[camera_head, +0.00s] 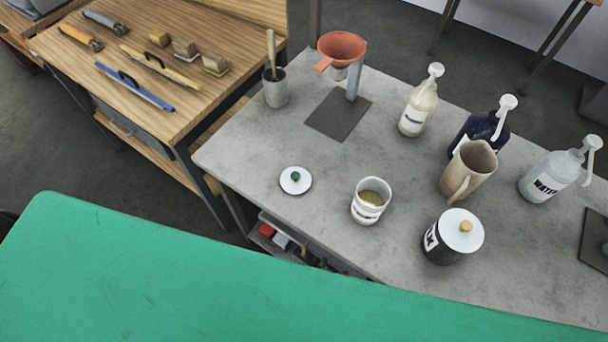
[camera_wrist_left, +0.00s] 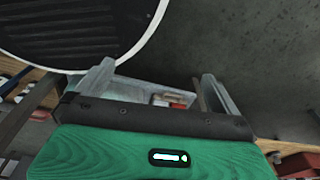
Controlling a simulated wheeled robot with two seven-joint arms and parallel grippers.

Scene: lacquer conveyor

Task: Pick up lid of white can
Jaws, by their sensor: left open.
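A white round lid (camera_head: 302,187) with a small dark green knob lies flat on the grey table, near its front left. The white can (camera_head: 367,212) stands upright and open to its right, with tan material inside and a label on its side. Lid and can are apart. My left gripper (camera_wrist_left: 155,88) shows only in the left wrist view, its two fingers spread with nothing between them. The lid and the can are not seen in that view. My right gripper is in neither view.
A dark can (camera_head: 441,250) with a white lid and wooden knob stands right of the white can. A beige pitcher (camera_head: 470,170) and several pump bottles stand behind. An orange funnel (camera_head: 342,46) is at the back. A green surface (camera_head: 150,275) fills the foreground. Table around the lid is clear.

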